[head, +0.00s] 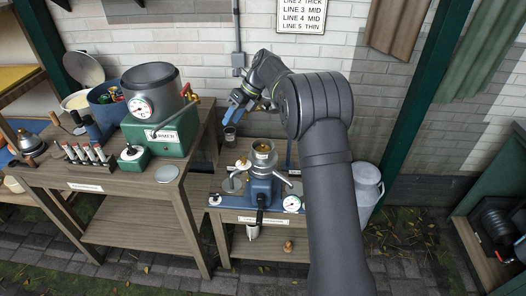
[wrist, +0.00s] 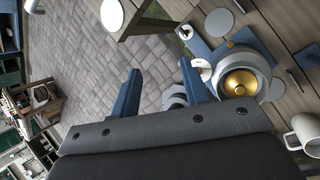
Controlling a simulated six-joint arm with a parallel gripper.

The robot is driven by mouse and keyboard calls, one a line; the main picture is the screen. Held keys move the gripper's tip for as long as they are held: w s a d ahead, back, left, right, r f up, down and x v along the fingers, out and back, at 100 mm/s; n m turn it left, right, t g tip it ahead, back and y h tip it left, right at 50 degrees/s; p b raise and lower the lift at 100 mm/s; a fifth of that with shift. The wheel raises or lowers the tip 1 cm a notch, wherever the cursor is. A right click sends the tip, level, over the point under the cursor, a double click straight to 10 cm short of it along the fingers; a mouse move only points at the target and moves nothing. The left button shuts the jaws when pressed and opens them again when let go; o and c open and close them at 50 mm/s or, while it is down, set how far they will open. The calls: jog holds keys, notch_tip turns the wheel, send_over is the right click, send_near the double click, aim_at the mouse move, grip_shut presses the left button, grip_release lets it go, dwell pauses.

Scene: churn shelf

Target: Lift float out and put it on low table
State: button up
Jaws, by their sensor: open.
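My gripper (head: 235,108) has blue fingers and hangs above and to the left of a blue separator (head: 262,188). In the wrist view its fingers (wrist: 163,86) stand apart with nothing held between them. A brass-coloured piece, which looks like the float (wrist: 238,84), sits inside the separator's round metal bowl (wrist: 262,62). In the head view the float (head: 263,147) shows only as a small golden patch in the bowl's top. The separator stands on the low table (head: 222,214), a wooden one with a label on its front edge. The fingers are apart from the bowl.
A higher wooden table (head: 100,180) at left carries a green warmer (head: 160,135) with a gauge. A small grey cup (head: 230,136) stands below my gripper. A grey can (head: 366,186) stands right of the low table. A mug (wrist: 303,134) shows in the wrist view.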

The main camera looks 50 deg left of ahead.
aim_at(263, 144)
jog(key=w+d+r+t+h, duration=0.3)
jog(key=w+d+r+t, duration=0.25)
jog(key=w, duration=0.35)
jog(key=f, duration=1.2)
jog(key=a+f, duration=0.1)
jog(key=f, duration=0.5)
jog(key=shift+s, duration=0.15)
jog(key=shift+r, duration=0.1)
grip_shut()
